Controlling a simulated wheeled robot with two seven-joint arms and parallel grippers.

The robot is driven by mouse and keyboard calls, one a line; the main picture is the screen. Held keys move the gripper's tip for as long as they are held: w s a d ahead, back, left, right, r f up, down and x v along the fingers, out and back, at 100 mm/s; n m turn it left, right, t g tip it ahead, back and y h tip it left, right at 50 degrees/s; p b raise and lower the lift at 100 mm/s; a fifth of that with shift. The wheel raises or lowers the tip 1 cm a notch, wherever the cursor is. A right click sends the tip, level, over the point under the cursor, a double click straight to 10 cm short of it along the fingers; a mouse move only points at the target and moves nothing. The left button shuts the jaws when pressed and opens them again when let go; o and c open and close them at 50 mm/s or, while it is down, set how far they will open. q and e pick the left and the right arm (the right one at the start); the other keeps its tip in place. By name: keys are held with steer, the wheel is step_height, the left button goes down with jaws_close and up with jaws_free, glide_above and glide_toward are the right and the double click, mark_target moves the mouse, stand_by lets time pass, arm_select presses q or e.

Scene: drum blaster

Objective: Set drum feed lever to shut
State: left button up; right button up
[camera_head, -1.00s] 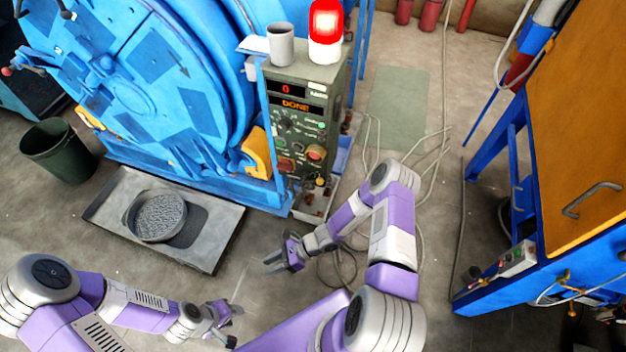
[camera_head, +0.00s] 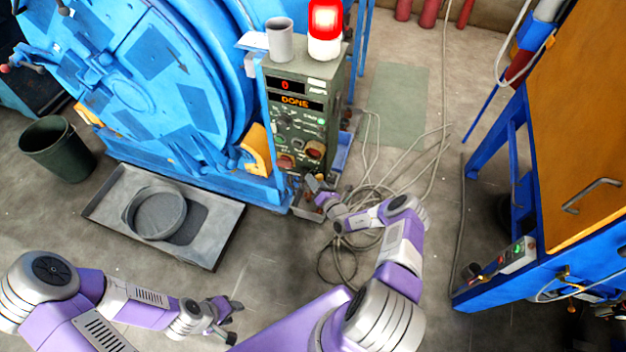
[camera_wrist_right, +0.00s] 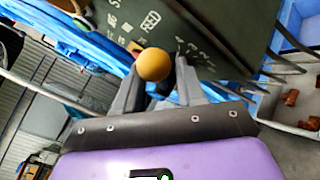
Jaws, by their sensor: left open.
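The lever's round orange knob (camera_wrist_right: 154,64) shows in the right wrist view, below the lettered green face of the control cabinet. My right gripper (camera_wrist_right: 157,75) has one finger on each side of the knob. A narrow gap shows at the right finger, so it looks open around the knob. In the head view my right gripper (camera_head: 312,186) is at the cabinet's lower edge and covers the knob. My left gripper (camera_head: 231,318) is open and empty, low over the floor. The green control cabinet (camera_head: 297,120) has a display reading DONE.
The blue drum machine (camera_head: 150,90) stands left of the cabinet. A grey cup (camera_head: 280,40) and a lit red beacon (camera_head: 325,30) stand on top. A tray (camera_head: 220,240) lies on the floor. Loose cables (camera_head: 345,255) lie near my right arm. A blue-framed orange cabinet (camera_head: 570,130) stands right.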

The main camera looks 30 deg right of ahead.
steer(key=shift+w, duration=0.75)
jaws_close()
steer(key=shift+r, duration=0.1)
